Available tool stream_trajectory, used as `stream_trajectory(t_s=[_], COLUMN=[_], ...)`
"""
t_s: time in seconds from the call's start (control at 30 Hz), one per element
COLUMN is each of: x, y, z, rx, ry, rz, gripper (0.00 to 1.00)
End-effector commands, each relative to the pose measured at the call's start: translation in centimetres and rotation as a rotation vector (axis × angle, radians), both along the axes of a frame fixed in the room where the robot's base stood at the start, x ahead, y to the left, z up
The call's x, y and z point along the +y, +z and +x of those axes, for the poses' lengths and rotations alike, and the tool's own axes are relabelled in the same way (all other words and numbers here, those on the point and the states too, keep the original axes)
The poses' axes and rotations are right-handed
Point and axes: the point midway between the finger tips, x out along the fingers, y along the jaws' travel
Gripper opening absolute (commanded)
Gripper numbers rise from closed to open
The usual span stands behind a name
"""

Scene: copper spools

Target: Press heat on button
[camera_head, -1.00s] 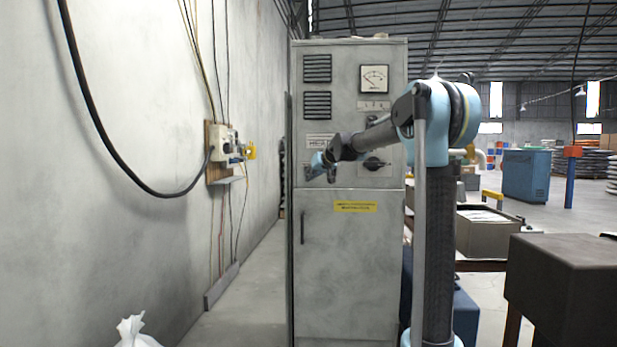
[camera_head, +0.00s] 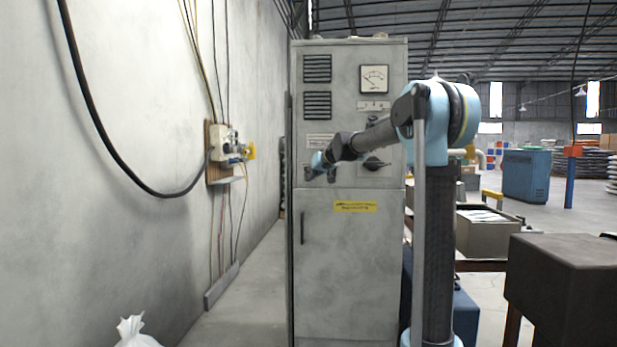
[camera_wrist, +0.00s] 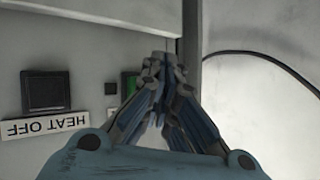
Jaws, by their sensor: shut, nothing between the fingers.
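In the wrist view, a green button (camera_wrist: 129,84) shows beside my gripper (camera_wrist: 163,65), mostly hidden behind the fingers. My gripper is shut and empty, its tips overlapping the right part of the green button in the picture; I cannot tell whether they touch it. A black square button (camera_wrist: 45,91) in a dark frame sits to the left, above an upside-down "HEAT OFF" label (camera_wrist: 46,127). In the head view, my gripper (camera_head: 313,172) is at the left side of the grey control cabinet (camera_head: 350,265), at panel height. The buttons are hidden there by my arm.
The cabinet has a gauge (camera_head: 374,79), a rotary knob (camera_head: 374,163) and a yellow label (camera_head: 355,206). A wall box (camera_head: 222,142) with cables hangs on the left wall. A dark box (camera_head: 565,285) stands at the lower right. The floor between wall and cabinet is clear.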

Motion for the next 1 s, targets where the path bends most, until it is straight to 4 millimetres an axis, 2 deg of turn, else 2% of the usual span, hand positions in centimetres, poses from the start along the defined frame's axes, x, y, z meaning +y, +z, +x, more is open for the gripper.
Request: stream_trajectory(t_s=[1.0], x=[0.0], y=[0.15], z=[0.7], rx=[0.0], ry=[0.0], rz=[0.0], gripper=[0.0])
